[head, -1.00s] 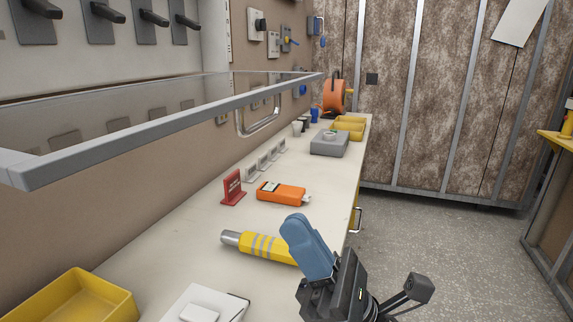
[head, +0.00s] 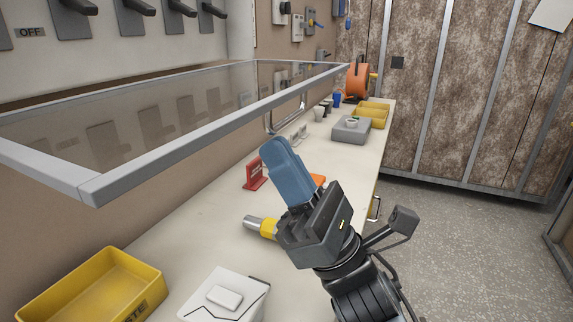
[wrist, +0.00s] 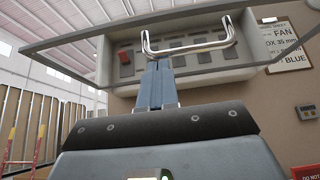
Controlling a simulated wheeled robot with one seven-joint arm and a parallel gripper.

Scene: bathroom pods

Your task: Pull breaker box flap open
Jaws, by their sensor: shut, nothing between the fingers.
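The breaker box flap (head: 190,135) is a clear panel in a grey frame, standing out from the wall in the head view. In the wrist view its frame (wrist: 262,62) spans the front of the grey breaker box (wrist: 105,62), whose switches show behind it. The flap's U-shaped metal handle (wrist: 190,46) is just beyond my fingertips; in the head view it (head: 270,122) is partly hidden. My gripper (head: 277,148) has blue fingers pressed together and empty, pointing up near the handle. In the wrist view my fingers (wrist: 160,70) overlap the handle's lower bar; contact is unclear.
Open floor (head: 460,240) lies right.

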